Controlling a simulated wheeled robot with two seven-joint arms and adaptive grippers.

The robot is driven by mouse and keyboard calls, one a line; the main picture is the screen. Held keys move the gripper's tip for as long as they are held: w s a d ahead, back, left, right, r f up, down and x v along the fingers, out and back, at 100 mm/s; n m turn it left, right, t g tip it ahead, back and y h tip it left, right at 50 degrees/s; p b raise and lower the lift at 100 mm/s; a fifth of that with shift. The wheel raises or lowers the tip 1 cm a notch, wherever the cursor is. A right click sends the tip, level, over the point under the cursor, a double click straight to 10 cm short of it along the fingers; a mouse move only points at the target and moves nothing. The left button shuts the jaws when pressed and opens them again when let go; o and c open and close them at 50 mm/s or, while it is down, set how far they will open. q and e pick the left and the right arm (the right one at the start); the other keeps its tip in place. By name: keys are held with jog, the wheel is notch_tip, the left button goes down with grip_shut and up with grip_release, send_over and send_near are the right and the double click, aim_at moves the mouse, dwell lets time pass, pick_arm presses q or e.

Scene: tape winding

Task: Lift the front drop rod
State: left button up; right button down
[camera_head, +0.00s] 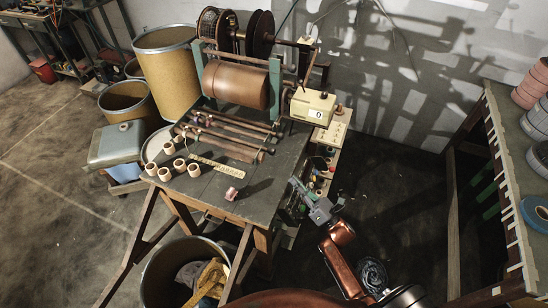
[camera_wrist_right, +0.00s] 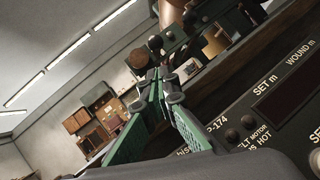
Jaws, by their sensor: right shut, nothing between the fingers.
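The tape winding machine stands on a dark bench (camera_head: 240,190). Several horizontal rods lie in front of its brown roller (camera_head: 236,84); the nearest, a brown rod (camera_head: 222,146), looks like the front drop rod. It rests low over the bench top. My right gripper (camera_head: 294,183) is beside the bench's right edge, apart from the rods and to the lower right of them. In the right wrist view my right gripper (camera_wrist_right: 162,84) has its green-padded fingers together at the tips, with nothing held. My left gripper is not in view.
A control panel (camera_wrist_right: 275,105) with knobs and printed labels is close beside the gripper in the wrist view. Several small rolls (camera_head: 165,173) and a ruler (camera_head: 215,165) lie on the bench. A bin (camera_head: 160,270) stands below; a shelf (camera_head: 500,170) is at right.

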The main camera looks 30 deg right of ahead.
jog(key=shift+s+r, duration=0.1)
jog(key=shift+r, duration=0.05)
jog(key=shift+a, duration=0.1)
jog(key=x, duration=0.8)
jog(key=shift+w+r, duration=0.1)
jog(key=shift+w, duration=0.25)
jog(key=shift+w+a+r, duration=0.25)
jog(key=shift+w, duration=0.3)
pick_arm(q)
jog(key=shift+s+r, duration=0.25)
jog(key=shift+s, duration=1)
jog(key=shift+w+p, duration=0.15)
jog(key=shift+p, duration=0.15)
